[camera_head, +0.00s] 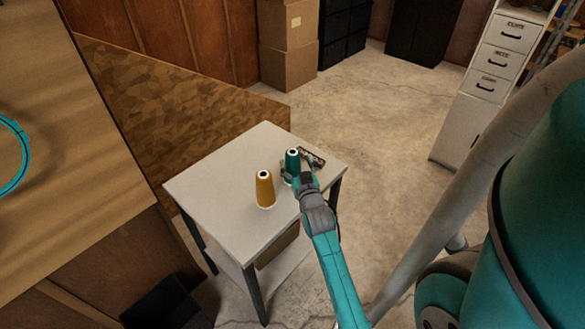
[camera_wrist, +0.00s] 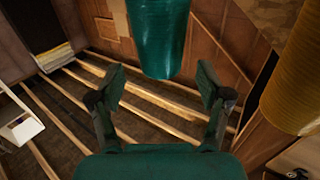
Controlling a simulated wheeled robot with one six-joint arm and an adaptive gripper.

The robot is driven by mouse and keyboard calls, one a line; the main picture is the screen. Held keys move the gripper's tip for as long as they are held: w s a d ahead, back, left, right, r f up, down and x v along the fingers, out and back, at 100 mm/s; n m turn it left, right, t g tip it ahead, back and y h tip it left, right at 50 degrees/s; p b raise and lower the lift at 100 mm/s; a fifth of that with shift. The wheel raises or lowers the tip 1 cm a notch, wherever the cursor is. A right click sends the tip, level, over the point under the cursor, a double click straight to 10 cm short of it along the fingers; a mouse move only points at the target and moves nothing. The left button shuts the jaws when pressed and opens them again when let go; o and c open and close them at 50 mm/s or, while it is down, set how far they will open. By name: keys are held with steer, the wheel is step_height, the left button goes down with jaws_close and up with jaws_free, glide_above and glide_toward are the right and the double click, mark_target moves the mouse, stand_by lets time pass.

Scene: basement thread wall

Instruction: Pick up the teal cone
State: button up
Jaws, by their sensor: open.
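The teal cone (camera_head: 292,156) stands upright on the small white-topped table (camera_head: 225,165), near its right back edge. My gripper (camera_head: 297,170) is at the cone, on its near side in the head view, and hides the cone's lower part. In the wrist view, my gripper's two fingers (camera_wrist: 163,88) are spread apart with nothing between their tips. The teal cone (camera_wrist: 157,38) shows just beyond the fingertips, roughly centred between them. Whether a finger touches it cannot be told.
A mustard-yellow cone (camera_head: 265,188) stands on the table, left and nearer; it also shows at the right of the wrist view (camera_wrist: 298,75). The table's left half is clear.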

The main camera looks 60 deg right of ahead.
steer(key=x, duration=0.4)
steer(key=shift+w, duration=0.1)
jaws_close()
